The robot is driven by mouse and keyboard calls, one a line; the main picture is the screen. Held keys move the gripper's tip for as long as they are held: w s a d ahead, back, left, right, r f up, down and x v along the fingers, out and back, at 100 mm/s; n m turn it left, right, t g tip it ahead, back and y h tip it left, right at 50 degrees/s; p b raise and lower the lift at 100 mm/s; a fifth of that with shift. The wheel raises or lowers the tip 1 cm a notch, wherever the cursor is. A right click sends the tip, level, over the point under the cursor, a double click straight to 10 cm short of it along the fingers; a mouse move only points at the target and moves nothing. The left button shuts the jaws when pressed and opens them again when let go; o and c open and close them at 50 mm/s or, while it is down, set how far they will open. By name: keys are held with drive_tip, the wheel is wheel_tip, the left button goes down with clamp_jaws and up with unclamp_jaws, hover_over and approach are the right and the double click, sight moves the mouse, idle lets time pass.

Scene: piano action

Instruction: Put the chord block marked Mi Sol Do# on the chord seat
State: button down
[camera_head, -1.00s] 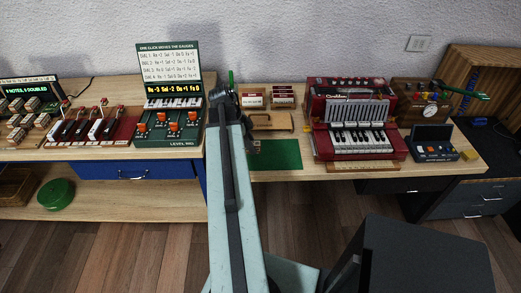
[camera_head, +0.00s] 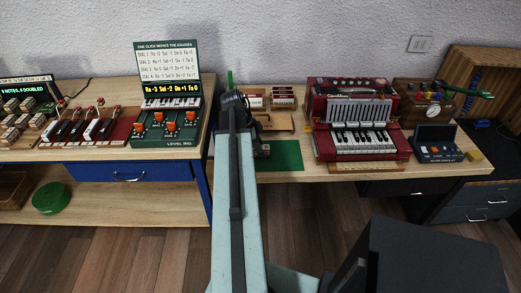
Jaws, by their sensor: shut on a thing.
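My arm reaches up over the bench, and its far end bends down at the left part of a green mat (camera_head: 287,153). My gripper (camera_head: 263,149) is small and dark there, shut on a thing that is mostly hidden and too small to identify. Blocks with white faces and dark red tops stand behind, one (camera_head: 255,101) at left and more (camera_head: 284,98) at right. Their markings are not readable, so I cannot tell which is Mi Sol Do#. A light wooden piece (camera_head: 278,121) lies between them and the mat; I cannot tell whether it is the chord seat.
A red accordion-like keyboard (camera_head: 358,125) stands right of the mat, with a dark blue button box (camera_head: 436,148) beyond it. A green console with orange knobs (camera_head: 165,128) stands left of my arm. The mat's right part is clear. The bench's front edge is close below.

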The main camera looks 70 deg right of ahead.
drive_tip(key=c, duration=1.1)
unclamp_jaws()
drive_tip(key=shift+f, duration=0.1)
